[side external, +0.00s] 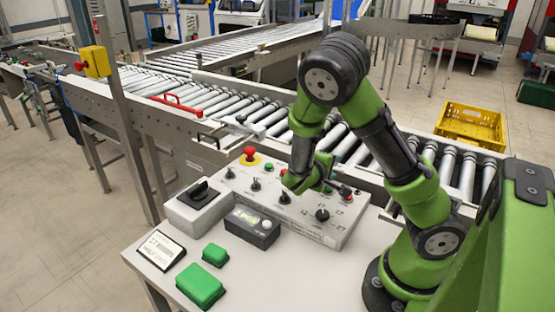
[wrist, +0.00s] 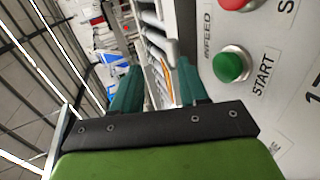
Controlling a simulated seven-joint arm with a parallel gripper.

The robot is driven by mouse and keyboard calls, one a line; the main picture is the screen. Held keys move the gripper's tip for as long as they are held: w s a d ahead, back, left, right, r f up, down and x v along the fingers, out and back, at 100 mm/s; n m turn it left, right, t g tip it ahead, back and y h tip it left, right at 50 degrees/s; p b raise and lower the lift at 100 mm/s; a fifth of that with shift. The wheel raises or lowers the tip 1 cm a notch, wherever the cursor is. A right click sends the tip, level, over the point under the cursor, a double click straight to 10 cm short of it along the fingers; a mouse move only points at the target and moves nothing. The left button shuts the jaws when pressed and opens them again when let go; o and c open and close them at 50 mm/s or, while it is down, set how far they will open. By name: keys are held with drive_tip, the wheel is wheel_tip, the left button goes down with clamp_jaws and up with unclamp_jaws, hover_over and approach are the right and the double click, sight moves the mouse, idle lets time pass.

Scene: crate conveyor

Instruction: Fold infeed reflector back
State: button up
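I cannot pick out the infeed reflector with certainty. A small grey fitting with a bracket (side external: 243,130) sits on the conveyor's near rail, left of my gripper; it is too small to tell whether it is the reflector. My gripper (side external: 300,182) is low over the grey control panel (side external: 325,232), clear of that fitting. In the wrist view, the two green fingers of my gripper (wrist: 157,85) stand well apart with nothing held between them. A green START button (wrist: 230,65) under the word INFEED is to the right of the fingers.
The panel carries knobs and a red stop button (side external: 249,153).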

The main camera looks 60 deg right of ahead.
drive_tip(key=v, duration=1.3)
drive_tip(key=s+a+f+y, duration=0.1)
drive_tip(key=s+a+f+g+y, duration=0.1)
drive_tip(key=y, duration=0.1)
drive_tip(key=s+a+f+y, duration=0.1)
drive_tip(key=a, duration=0.1)
drive_tip(key=shift+s+f+n+y, duration=0.25)
drive_tip(key=shift+s+n+y, duration=0.05)
drive_tip(key=shift+s+n, duration=0.1)
drive_tip(key=a+r+m+t+y, duration=0.3)
drive_tip(key=a+r+t+y, duration=0.1)
drive_tip(key=a+r+y, duration=0.5)
wheel_tip(320, 180, up, 6)
drive_tip(key=m+t+y, duration=0.1)
drive_tip(key=t+y, duration=0.1)
drive_tip(key=t, duration=0.2)
drive_tip(key=shift+s+d+r+m, duration=0.15)
drive_tip(key=shift+s+d+m, duration=0.05)
drive_tip(key=shift+d+m, duration=0.25)
